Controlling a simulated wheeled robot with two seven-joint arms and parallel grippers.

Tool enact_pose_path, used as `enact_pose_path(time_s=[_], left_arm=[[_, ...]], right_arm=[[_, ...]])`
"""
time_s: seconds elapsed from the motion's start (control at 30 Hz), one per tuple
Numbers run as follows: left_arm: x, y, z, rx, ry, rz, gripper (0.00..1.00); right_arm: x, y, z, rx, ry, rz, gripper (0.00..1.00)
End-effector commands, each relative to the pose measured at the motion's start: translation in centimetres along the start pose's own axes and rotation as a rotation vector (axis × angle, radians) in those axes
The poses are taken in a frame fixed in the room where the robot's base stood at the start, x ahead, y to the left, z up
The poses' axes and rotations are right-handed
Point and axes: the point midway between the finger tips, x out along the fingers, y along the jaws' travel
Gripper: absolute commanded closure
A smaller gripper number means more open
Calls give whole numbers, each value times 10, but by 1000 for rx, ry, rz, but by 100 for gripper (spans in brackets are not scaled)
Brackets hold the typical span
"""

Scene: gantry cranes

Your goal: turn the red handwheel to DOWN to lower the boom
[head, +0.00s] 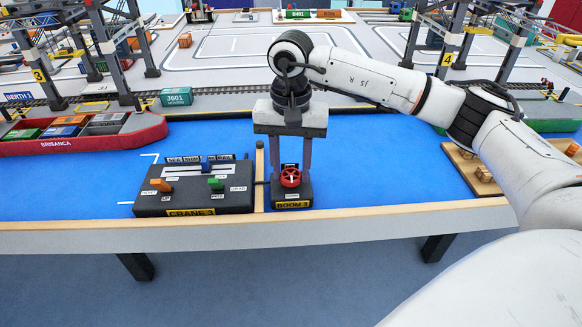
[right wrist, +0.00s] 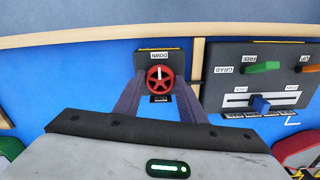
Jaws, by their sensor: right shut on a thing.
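The red handwheel (head: 290,177) sits on top of a small black box (head: 292,196) with a yellow front label, at the near edge of the blue table. In the right wrist view the handwheel (right wrist: 159,80) has a pale mark on the side toward the DOWN label (right wrist: 160,56). My right gripper (head: 291,168) points straight down over the box, one finger on each side of the wheel, and is shut on it. The exact finger contact is hard to see. The label nearest the gripper is unreadable. My left gripper is not in view.
A black CRANE 3 control box (head: 190,203) with orange, green and blue controls stands just left, beyond a wooden strip (head: 260,178). A red ship (head: 85,140) lies at the left and a wooden tray (head: 470,170) at the right. Blue surface between is clear.

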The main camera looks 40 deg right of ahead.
Motion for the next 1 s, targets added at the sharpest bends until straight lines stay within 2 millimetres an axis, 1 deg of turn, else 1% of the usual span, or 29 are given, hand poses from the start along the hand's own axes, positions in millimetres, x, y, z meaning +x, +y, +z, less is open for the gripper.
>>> enact_pose_path(time_s=[0.27,0.3,0.37,0.4,0.67,0.77,0.87,1.0], left_arm=[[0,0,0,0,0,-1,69],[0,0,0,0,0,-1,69],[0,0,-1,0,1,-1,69],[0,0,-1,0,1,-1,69],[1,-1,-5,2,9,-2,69],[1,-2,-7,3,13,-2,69],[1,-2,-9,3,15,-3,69],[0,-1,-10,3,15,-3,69]], right_arm=[[-2,-1,0,-4,2,-3,86],[-2,-1,0,-4,2,-3,58],[-2,-1,0,-3,2,-3,48],[-1,-1,0,-3,2,-2,45],[-1,0,0,-2,1,-1,45],[-6,-1,0,-1,2,-2,45],[-20,-1,-1,-1,4,-4,45],[-48,-1,-1,-1,5,-5,45]])
